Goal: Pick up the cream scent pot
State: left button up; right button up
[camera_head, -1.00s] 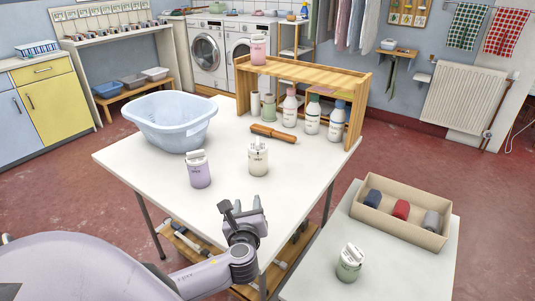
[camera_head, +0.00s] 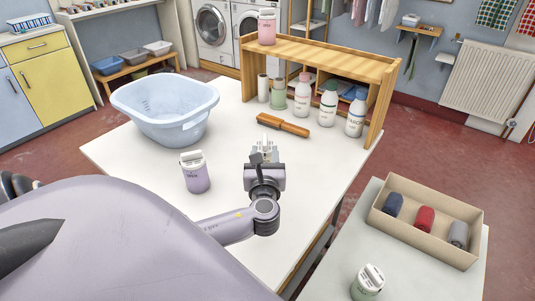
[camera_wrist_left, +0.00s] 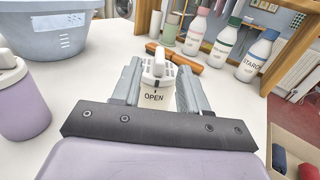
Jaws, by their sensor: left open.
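The cream scent pot stands on the white table, mostly hidden behind my left gripper (camera_head: 264,156) in the head view. In the left wrist view the cream scent pot (camera_wrist_left: 155,98) shows a white vented lid and the word OPEN. My left gripper is open, with one finger on each side of the pot. Small gaps seem to show beside it, but I cannot tell whether either finger touches. My right gripper is not in view.
A lilac pot (camera_head: 195,176) stands close on the left, before a blue basin (camera_head: 165,110). A wooden brush (camera_head: 283,125), several bottles and a wooden shelf (camera_head: 320,52) stand behind. A green pot (camera_head: 368,284) and a box (camera_head: 425,247) sit on the side table.

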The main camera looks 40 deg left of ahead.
aim_at(265, 138)
pick_arm(q)
jog(key=shift+x, duration=3.45)
jog(key=shift+r, duration=0.1)
grip_shut()
